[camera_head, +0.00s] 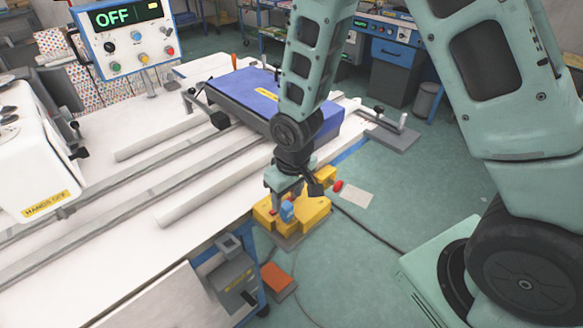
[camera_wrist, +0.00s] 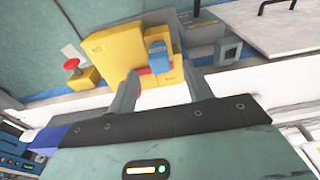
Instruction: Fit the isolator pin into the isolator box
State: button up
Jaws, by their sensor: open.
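A yellow box (camera_head: 317,212) is mounted at the table's near edge in the head view. It also shows in the wrist view (camera_wrist: 112,52), ahead of my fingers. A blue piece (camera_head: 287,211) stands at its near side, with a small red part beside it; the blue piece shows in the wrist view (camera_wrist: 158,56). I cannot tell whether either is the isolator pin. A grey box with a yellow label (camera_head: 233,273) hangs nearby; which box is the isolator box is unclear. My gripper (camera_wrist: 163,80) is open and empty, its fingers either side of the blue piece's line, apparently short of it.
A red button on a small yellow housing (camera_wrist: 73,66) is beside the yellow box. A blue-topped block (camera_head: 245,92) and long rails (camera_head: 205,190) lie on the white table. An orange item (camera_head: 277,280) is below the table edge. An OFF display (camera_head: 126,16) stands at the back.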

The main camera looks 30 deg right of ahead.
notch_tip(320, 180, up, 10)
jog(key=s, duration=0.1)
jog(key=shift+d, duration=0.2)
jog(key=shift+s+r, duration=0.1)
jog(key=shift+s, duration=0.05)
jog(key=s+a+r+n, duration=0.2)
jog(key=s+a, duration=0.1)
jog(key=s, duration=0.6)
jog(key=s+a+r+n+g+b, duration=0.1)
jog(key=s+a+r+n, duration=0.1)
jog(key=s, duration=0.7)
jog(key=shift+a+r, duration=0.85)
jog(key=shift+a, duration=0.1)
